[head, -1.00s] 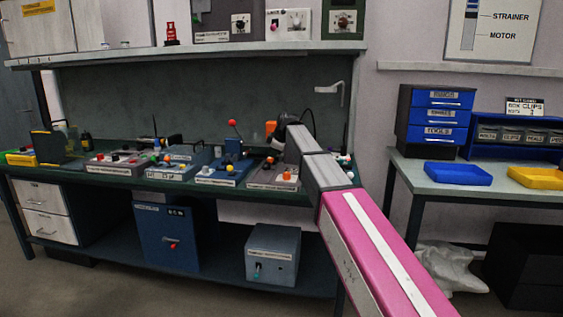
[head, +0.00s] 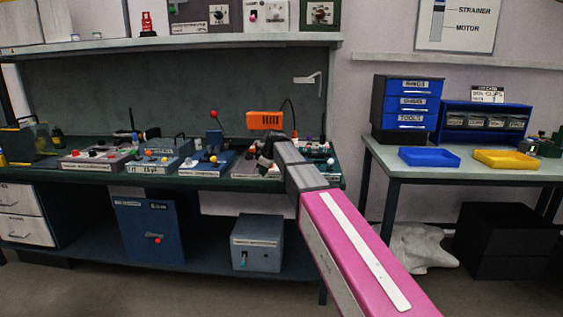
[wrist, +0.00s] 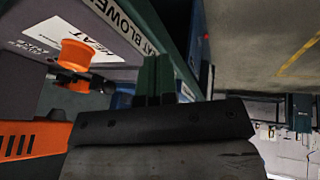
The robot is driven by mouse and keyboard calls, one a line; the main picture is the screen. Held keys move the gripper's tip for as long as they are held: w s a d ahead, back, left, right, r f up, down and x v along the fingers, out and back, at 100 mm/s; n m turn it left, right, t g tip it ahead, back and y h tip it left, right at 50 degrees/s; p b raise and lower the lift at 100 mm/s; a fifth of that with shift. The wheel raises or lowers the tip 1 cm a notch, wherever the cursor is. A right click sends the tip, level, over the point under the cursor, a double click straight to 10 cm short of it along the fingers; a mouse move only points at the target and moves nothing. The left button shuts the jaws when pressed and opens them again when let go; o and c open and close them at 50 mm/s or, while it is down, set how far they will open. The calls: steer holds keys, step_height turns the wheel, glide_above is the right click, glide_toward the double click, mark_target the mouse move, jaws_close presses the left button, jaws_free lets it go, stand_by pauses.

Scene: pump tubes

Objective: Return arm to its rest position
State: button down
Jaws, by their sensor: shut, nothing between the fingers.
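My arm, with a long pink link, reaches from the bottom right toward the green-topped workbench (head: 90,178) in the head view. My gripper (wrist: 155,65) shows in the wrist view as two dark green fingers side by side, shut and empty. In the head view its dark end is small and partly hidden by my arm, over the right part of the bench. In the wrist view a unit labelled as a heat blower (wrist: 130,30), with an orange knob (wrist: 76,54), is close beyond the fingers. I cannot tell the exact gap.
An orange vented device (head: 265,120) stands behind my gripper. Several control units, including a blue one (head: 207,162), line the bench to the left. A shelf (head: 180,43) runs above. At right, a second table (head: 450,168) holds a blue tray (head: 429,157) and a yellow tray (head: 506,159).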

steer(key=s+d+f+m+g+h, duration=0.3)
steer(key=s+d+f+m, duration=1.1)
steer(key=s+d+f, duration=1.3)
steer(key=s+f+g, duration=0.1)
steer(key=s+f, duration=0.1)
steer(key=s, duration=0.1)
steer(key=shift+s+f+m+h, duration=0.25)
steer(key=shift+s+m+h, duration=0.05)
steer(key=shift+s, duration=0.1)
steer(key=shift+a, duration=0.1)
